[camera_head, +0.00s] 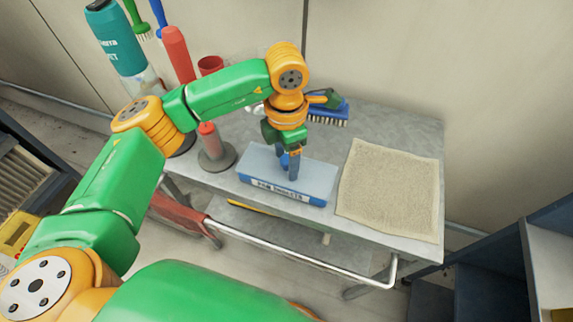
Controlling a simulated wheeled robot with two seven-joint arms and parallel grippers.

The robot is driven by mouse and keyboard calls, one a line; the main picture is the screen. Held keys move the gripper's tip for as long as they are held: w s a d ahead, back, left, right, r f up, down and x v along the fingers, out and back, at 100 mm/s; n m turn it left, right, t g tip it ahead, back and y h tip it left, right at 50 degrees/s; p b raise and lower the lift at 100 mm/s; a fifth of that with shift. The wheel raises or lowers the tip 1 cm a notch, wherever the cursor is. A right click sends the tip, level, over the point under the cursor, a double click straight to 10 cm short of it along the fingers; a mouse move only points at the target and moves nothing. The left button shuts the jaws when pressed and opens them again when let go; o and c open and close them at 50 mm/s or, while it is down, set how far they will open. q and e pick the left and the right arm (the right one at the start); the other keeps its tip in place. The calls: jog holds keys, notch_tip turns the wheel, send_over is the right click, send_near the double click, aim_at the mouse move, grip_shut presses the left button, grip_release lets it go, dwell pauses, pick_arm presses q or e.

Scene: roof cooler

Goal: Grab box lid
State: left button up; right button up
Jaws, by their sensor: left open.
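A blue box with a pale translucent lid (258,167) stands on the grey metal cart top near its front edge. The lid lies on the box, and a white label shows on the box's front side. My left gripper (290,174) points down over the middle of the lid, with its blue fingertips at or very close to the lid; I cannot tell whether they touch it. It is open, with nothing seen between the fingers. My right gripper is not in view.
A beige towel (389,190) lies flat on the cart right of the box. A blue brush (328,112) lies behind my gripper. A red-handled tool on a round base (212,148) stands left of the box. A white rail (300,256) runs along the cart's front. Dark shelving (545,260) stands at right.

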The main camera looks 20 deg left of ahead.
pick_arm(q)
grip_shut()
